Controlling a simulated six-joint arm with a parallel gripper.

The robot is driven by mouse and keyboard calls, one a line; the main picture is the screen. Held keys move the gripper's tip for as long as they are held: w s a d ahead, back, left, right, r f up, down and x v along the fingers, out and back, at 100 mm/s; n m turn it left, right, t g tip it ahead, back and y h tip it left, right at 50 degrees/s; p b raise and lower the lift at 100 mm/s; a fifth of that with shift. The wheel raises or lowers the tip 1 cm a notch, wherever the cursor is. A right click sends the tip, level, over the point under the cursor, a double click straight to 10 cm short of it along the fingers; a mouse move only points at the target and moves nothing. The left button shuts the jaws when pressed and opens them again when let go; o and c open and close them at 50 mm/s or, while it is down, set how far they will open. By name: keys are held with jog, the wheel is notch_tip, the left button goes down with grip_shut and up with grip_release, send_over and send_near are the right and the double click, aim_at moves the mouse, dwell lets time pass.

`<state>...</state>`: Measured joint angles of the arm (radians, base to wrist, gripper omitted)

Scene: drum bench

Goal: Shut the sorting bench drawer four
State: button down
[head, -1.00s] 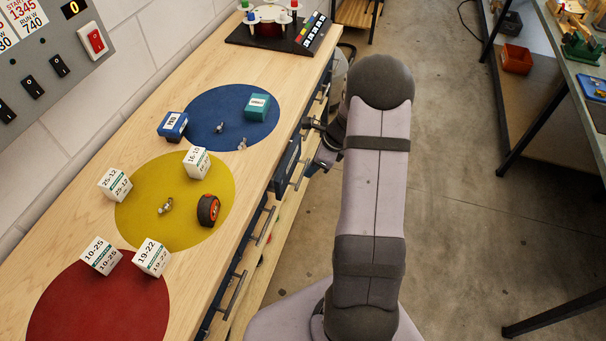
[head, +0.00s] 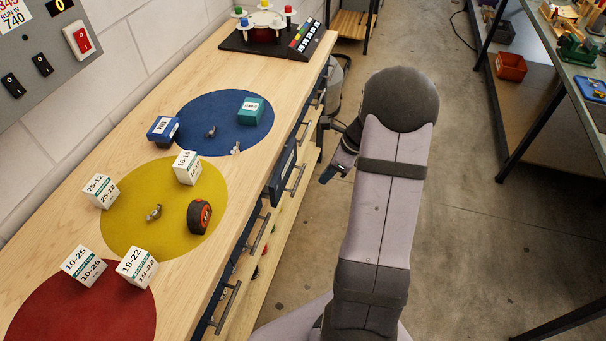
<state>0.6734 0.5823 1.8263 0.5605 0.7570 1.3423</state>
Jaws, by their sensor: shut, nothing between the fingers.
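The sorting bench (head: 75,215) runs along the left with a row of blue drawers down its front. One blue drawer front (head: 281,176) with a bar handle (head: 295,180) stands out from the bench face, beside the blue disc. I cannot read a number on it, so I cannot tell whether it is drawer four. My gripper (head: 327,175) is shut and empty in the aisle, a little right of that handle and apart from it. My own wrist partly hides the gripper.
Nearer drawer handles (head: 228,307) run along the bench front. On top are a blue disc (head: 190,105), a yellow disc (head: 130,230) and a red disc (head: 60,325), with boxes and small parts. The floor (head: 460,240) to the right is clear, up to another bench.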

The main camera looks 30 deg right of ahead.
jog(key=s+d+f+m+b, duration=0.2)
jog(key=d+f+b, duration=0.2)
jog(key=f+b, duration=0.4)
jog(key=s+d+f+m+t+b, duration=0.15)
jog(key=d+f+b, duration=0.3)
jog(key=f, duration=0.55)
jog(key=s+d+f+m+b, duration=0.1)
jog(key=s+d+f+b, duration=0.2)
jog(key=f+b, duration=0.5)
jog(key=n+t+y+b, duration=0.45)
jog(key=t+y, duration=0.35)
jog(key=y, duration=0.2)
send_near(290, 165)
jog(key=shift+n, duration=0.4)
jog(key=x, duration=0.5)
jog(key=shift+w+a, duration=0.2)
jog(key=shift+w, duration=0.05)
jog(key=shift+w+a, duration=0.25)
jog(key=shift+w, duration=0.05)
